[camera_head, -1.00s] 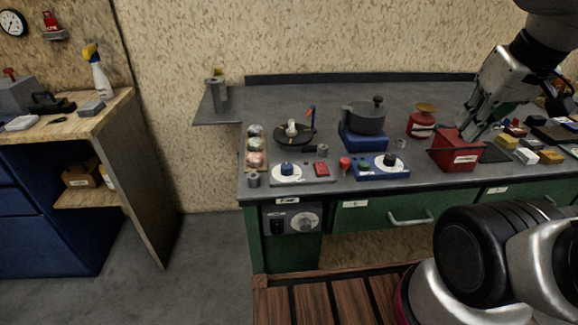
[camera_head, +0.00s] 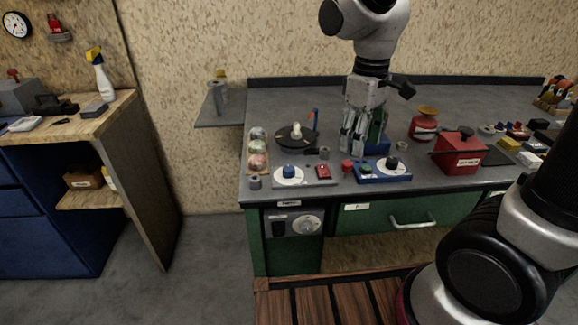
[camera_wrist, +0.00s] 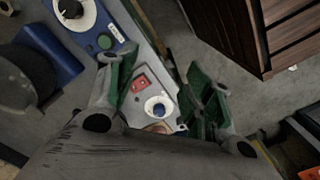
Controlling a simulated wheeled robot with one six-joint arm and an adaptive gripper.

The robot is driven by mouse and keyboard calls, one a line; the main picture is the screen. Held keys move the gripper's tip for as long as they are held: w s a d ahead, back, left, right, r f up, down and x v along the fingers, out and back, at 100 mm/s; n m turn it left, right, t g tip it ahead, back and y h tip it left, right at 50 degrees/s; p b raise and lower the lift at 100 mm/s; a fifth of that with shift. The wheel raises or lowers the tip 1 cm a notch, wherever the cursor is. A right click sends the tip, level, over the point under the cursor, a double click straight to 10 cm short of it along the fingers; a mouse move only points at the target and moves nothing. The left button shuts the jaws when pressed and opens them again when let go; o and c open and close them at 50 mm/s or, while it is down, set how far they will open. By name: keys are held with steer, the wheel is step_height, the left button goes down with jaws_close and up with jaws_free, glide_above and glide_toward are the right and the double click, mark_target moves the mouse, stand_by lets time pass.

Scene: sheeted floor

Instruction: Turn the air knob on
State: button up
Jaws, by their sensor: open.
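My gripper (camera_head: 355,146) is open and empty above the bench, left of the black knob in the head view. The wrist view shows its spread green-padded fingers (camera_wrist: 156,68). A blue knob (camera_head: 289,170) sits on a white dial on a grey panel; in the wrist view this blue knob (camera_wrist: 158,109) shows between the fingers, apart from them. A black knob (camera_head: 392,163) sits on a white dial on a blue panel (camera_head: 370,178). A grey round knob (camera_head: 307,226) is on the bench front. I cannot read which is the air knob.
A red switch (camera_head: 323,172) is right of the blue knob. A red box (camera_head: 458,155) and a red scale (camera_head: 424,127) stand to the right. A pot partly hides behind my gripper. A wooden slatted platform (camera_head: 335,299) lies below the bench front.

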mark_target(289, 168)
steer(key=w+a+f+n, duration=0.2)
steer(key=a+n, duration=0.1)
steer(key=a, duration=0.1)
steer(key=w+a+f+n, duration=0.2)
steer(key=a+n, duration=0.1)
steer(key=a, duration=0.1)
steer(key=w+a+f+n, duration=0.2)
steer(key=a+f+n, duration=0.1)
steer(key=a, duration=0.1)
steer(key=shift+w+a, duration=0.35)
steer(key=w+a+n, duration=0.1)
steer(key=w+r+n, duration=0.1)
steer(key=n, duration=0.1)
steer(key=shift+w+a+r+n, duration=0.1)
steer(key=shift+w+a+n, duration=0.1)
steer(key=shift+a+n, duration=0.15)
steer(key=shift+w+a+n, duration=0.1)
steer(key=shift+n, duration=0.85)
steer(key=shift+f, duration=0.25)
step_height(289, 168, down, 7)
steer(key=shift+f, duration=0.15)
steer(key=shift+c, duration=0.2)
steer(key=c, duration=1)
